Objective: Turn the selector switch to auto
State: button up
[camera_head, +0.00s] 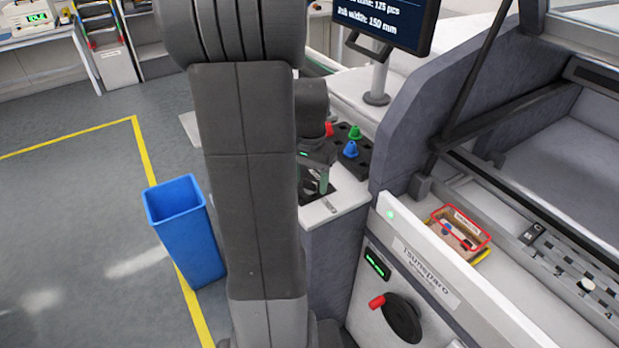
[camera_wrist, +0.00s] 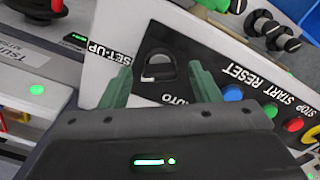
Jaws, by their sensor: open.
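Which way the knob points is hard to tell. My gripper (camera_wrist: 160,72) is open, with one green finger on each side of the knob. Whether either finger touches it I cannot tell. In the head view my gripper (camera_head: 322,182) is over the small panel beside the machine, and my arm hides the switch there.
Blue (camera_wrist: 232,93), green (camera_wrist: 270,110) and red (camera_wrist: 294,125) buttons sit right of the switch. Black knobs (camera_wrist: 268,27) stand behind. In the head view, a monitor (camera_head: 390,18), a red-rimmed tray (camera_head: 482,244), a red-handled handwheel (camera_head: 402,318) and a blue bin (camera_head: 190,235) are nearby.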

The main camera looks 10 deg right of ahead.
jog(key=c, duration=1)
jog(key=shift+n, duration=0.4)
jog(key=n+p, duration=0.1)
jog(key=n, duration=0.4)
jog(key=shift+n, duration=0.4)
jog(key=n, duration=0.5)
jog(key=shift+n, duration=0.3)
jog(key=o, duration=1)
